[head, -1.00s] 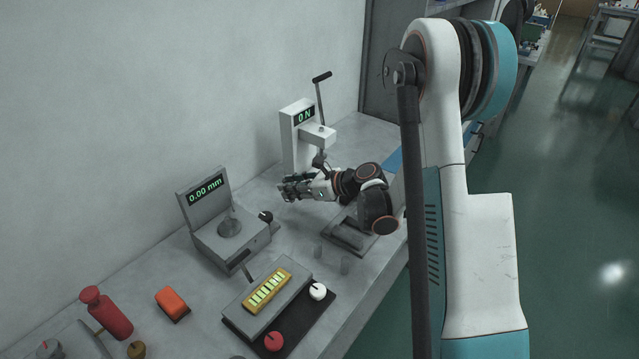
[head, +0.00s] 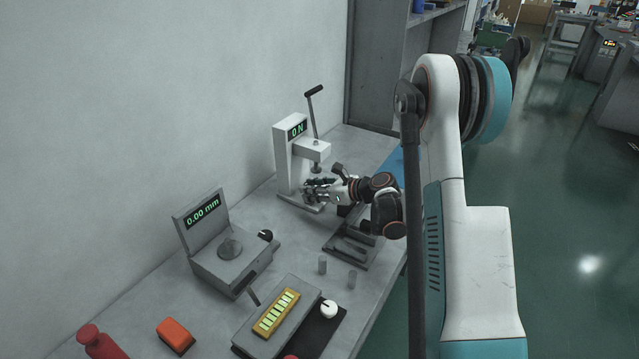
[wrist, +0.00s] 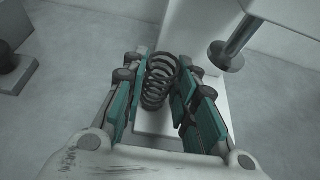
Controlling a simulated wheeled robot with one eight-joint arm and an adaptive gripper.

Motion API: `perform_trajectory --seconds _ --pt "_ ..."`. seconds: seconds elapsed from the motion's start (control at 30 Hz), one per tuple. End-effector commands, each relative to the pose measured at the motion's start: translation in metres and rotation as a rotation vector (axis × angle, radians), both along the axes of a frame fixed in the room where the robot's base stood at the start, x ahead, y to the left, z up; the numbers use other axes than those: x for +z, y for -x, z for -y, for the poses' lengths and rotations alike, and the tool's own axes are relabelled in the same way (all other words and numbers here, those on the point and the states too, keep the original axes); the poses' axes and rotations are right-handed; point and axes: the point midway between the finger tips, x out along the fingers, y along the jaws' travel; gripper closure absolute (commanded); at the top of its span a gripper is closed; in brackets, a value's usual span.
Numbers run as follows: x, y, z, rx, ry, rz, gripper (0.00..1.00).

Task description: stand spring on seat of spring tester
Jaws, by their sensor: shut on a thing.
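A dark coil spring (wrist: 158,82) is between the two fingers of my gripper (wrist: 158,95) in the wrist view, its coils stacked away from the camera. My gripper is shut on it. In the head view my gripper (head: 318,192) is at the front of the spring tester (head: 283,160), low over its base and below its plunger; the spring is too small to make out there. The tester's white base (wrist: 150,122) shows beneath the spring in the wrist view, and the plunger (wrist: 225,56) is up to the right. The seat under the spring is hidden, so contact cannot be told.
The wall is close behind.

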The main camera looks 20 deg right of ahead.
Motion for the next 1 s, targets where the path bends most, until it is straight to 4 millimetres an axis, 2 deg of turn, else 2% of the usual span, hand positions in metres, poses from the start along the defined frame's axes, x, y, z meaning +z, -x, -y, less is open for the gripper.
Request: perform_trajectory --seconds 0.27,0.47,1.0 --pt "-0.001 -0.017 0.018 0.0 0.0 0.0 0.9" --pt "-0.001 -0.039 0.043 -0.001 0.001 0.001 0.9" --pt "-0.006 -0.037 0.04 0.001 0.0 0.0 0.9"
